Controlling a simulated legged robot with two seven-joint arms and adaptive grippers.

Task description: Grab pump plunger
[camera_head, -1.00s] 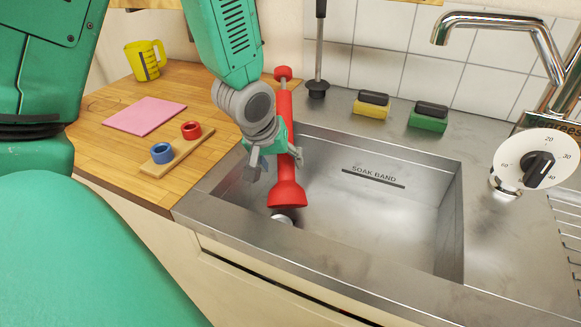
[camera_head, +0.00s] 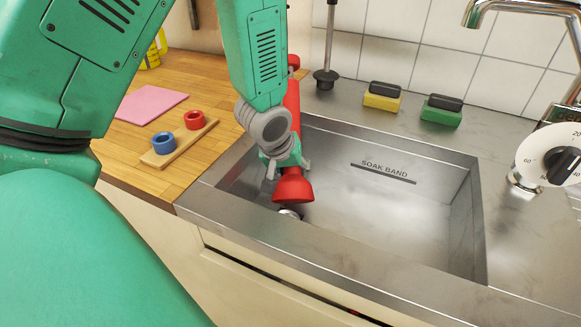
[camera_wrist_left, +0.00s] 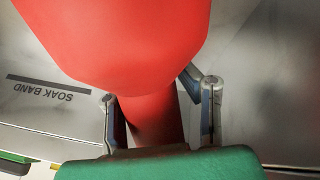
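The red pump plunger (camera_head: 292,104) stands near the left end of the steel sink (camera_head: 400,215), with its flared red cup (camera_head: 293,187) at the bottom. My arm and gripper cover part of its shaft. My left gripper (camera_head: 288,168) is low on the shaft, just above the cup. In the left wrist view my left gripper (camera_wrist_left: 160,105) has one finger on each side of the red shaft (camera_wrist_left: 150,120). A gap shows between the shaft and the right-hand finger. My right gripper is not in view.
A dark plunger (camera_head: 327,60) stands behind the sink, near yellow (camera_head: 381,101) and green (camera_head: 441,115) sponges. A white dial (camera_head: 553,158) is at the right, below the faucet (camera_head: 510,8). A board with two rings (camera_head: 180,143) and a pink cloth (camera_head: 150,104) lie left.

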